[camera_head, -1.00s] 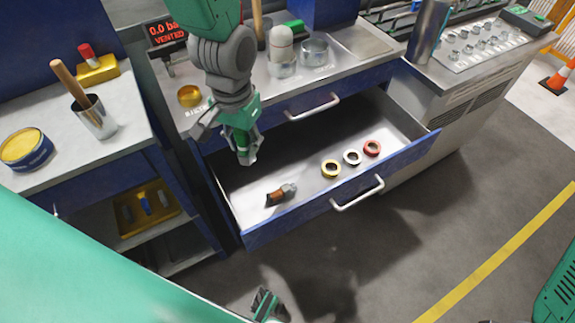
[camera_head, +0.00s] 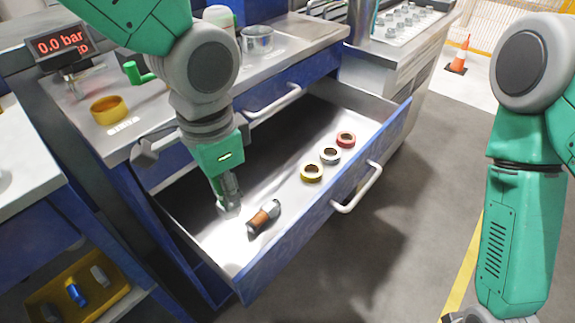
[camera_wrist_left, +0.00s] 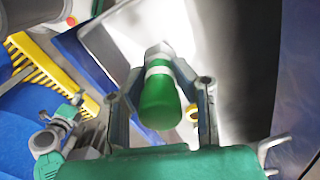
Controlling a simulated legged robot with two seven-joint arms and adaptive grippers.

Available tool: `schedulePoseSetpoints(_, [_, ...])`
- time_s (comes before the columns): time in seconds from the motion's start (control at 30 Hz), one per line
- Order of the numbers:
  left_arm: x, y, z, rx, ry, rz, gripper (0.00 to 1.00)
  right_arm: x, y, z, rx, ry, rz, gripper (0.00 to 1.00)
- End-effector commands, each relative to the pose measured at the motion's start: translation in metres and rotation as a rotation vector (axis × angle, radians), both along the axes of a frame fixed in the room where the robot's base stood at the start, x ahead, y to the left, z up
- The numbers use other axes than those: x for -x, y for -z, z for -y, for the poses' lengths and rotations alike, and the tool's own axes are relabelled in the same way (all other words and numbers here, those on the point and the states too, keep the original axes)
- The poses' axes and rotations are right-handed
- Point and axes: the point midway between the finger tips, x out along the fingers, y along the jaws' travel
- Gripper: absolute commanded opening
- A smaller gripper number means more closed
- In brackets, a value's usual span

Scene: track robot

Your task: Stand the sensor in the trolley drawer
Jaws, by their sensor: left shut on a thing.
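The sensor, a green cylinder with a white band and a grey metal end (camera_wrist_left: 160,92), is between the two fingers of my left gripper (camera_wrist_left: 162,90) in the left wrist view. In the head view my left gripper (camera_head: 228,200) points down over the left part of the open trolley drawer (camera_head: 335,215), shut on the sensor, which is mostly hidden by the fingers. I cannot tell whether the sensor touches the drawer floor. My right arm hangs at the right; only a sliver of its gripper (camera_head: 468,317) shows at the bottom edge.
A brown and grey cylindrical part (camera_head: 264,216) lies in the drawer close to the left gripper. Yellow (camera_head: 312,173), white (camera_head: 330,156) and red (camera_head: 345,139) rings lie farther right in the drawer. The blue drawer front with its handle (camera_head: 358,188) stands out over clear floor.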

Motion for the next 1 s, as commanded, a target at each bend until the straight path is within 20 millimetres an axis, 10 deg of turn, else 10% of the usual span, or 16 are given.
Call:
schedulePoseSetpoints(0.77, [0.001, 0.1, 0.001, -0.002, 0.028, -0.003, 0.0, 0.001, 0.052, -0.001, 0.0, -0.001, -0.001, 0.4])
schedulePoseSetpoints(1.0, [0.001, 0.101, 0.002, -0.001, 0.028, 0.001, 0.0, 0.001, 0.051, -0.001, -0.001, -0.001, -0.001, 0.4])
